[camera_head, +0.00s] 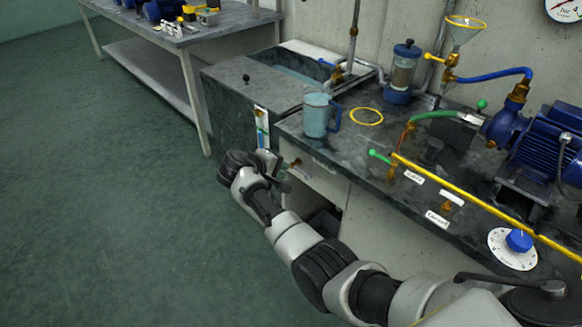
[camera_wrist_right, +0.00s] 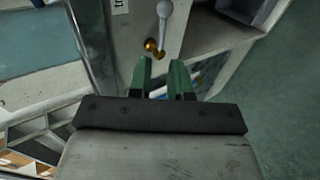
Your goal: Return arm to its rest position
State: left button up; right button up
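My right arm (camera_head: 320,265) reaches from the bottom right of the head view toward the front of the counter. In the head view its fingertips are hard to make out near the cabinet front. In the right wrist view my right gripper (camera_wrist_right: 163,78) shows two green fingers a little apart, with nothing visible between them. A brass valve with a pale lever (camera_wrist_right: 164,12) is on the panel just beyond the fingertips; I see no clear contact. My left gripper is in neither view.
The dark counter (camera_head: 345,150) holds a blue jug (camera_head: 316,115), a yellow ring (camera_head: 366,116), a filter (camera_head: 403,72) and a blue pump motor (camera_head: 545,145). A yellow rail (camera_head: 480,204) runs along its front right. A sink (camera_head: 300,68) is behind. Green floor (camera_head: 110,200) is clear at left.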

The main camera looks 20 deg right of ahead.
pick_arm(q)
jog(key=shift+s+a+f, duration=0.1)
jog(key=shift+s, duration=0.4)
pick_arm(e)
jog(key=shift+v, duration=1.05)
